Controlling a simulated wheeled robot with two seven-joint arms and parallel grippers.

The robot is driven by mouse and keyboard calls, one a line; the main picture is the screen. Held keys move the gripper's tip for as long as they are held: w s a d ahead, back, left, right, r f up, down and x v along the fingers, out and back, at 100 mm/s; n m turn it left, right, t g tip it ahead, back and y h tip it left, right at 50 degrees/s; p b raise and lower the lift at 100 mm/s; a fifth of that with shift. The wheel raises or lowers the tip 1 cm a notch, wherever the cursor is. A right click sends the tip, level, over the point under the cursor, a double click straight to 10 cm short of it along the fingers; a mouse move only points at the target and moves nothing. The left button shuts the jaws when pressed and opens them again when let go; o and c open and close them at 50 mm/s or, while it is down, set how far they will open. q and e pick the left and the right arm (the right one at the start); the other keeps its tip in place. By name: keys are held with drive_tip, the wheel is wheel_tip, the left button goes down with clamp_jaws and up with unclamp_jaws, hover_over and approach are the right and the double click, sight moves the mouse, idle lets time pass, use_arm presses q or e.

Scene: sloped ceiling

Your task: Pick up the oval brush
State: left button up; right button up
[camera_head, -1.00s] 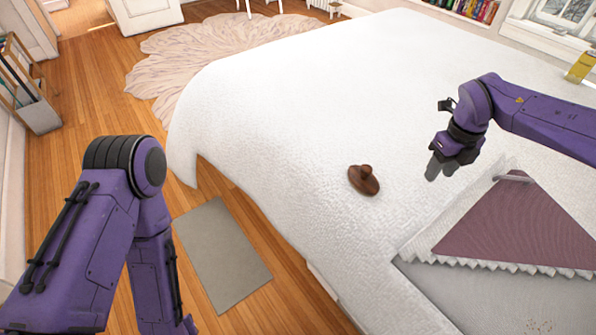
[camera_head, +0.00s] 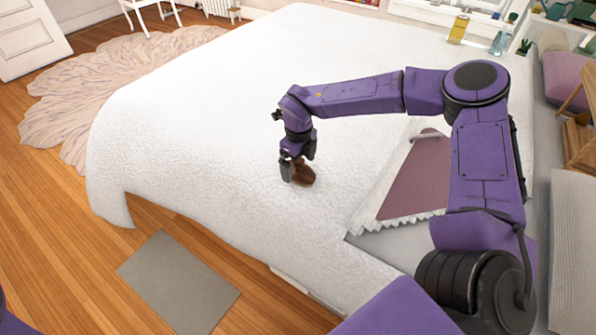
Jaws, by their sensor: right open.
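The oval brush (camera_head: 304,175) is a small brown brush lying on the white bedspread (camera_head: 220,130) near the middle of the picture. My right gripper (camera_head: 291,174) points down at it, open, with its fingers low at the brush. A finger covers the brush's left side, and the gripper hides its top, so I cannot tell whether they touch. My left gripper is out of the picture; only a bit of purple shows at the bottom left corner.
A maroon fabric piece (camera_head: 412,188) with a frilled edge lies on the bed right of the brush. A yellow bottle (camera_head: 459,28) stands at the far right. A grey mat (camera_head: 178,282) lies on the wooden floor. The bed left of the brush is clear.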

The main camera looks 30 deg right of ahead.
drive_tip(key=shift+f, duration=0.9)
drive_tip(key=c, duration=1.2)
drive_tip(key=shift+r, duration=0.1)
drive_tip(key=shift+w+r, duration=0.1)
drive_tip(key=shift+r, duration=0.25)
wheel_tip(320, 180, up, 3)
drive_tip(key=shift+f, duration=0.1)
drive_tip(key=s+a+r+b, duration=0.1)
drive_tip(key=s+a+r, duration=0.7)
drive_tip(key=s, duration=0.3)
drive_tip(key=shift+s+r, duration=0.25)
drive_tip(key=shift+r, duration=0.5)
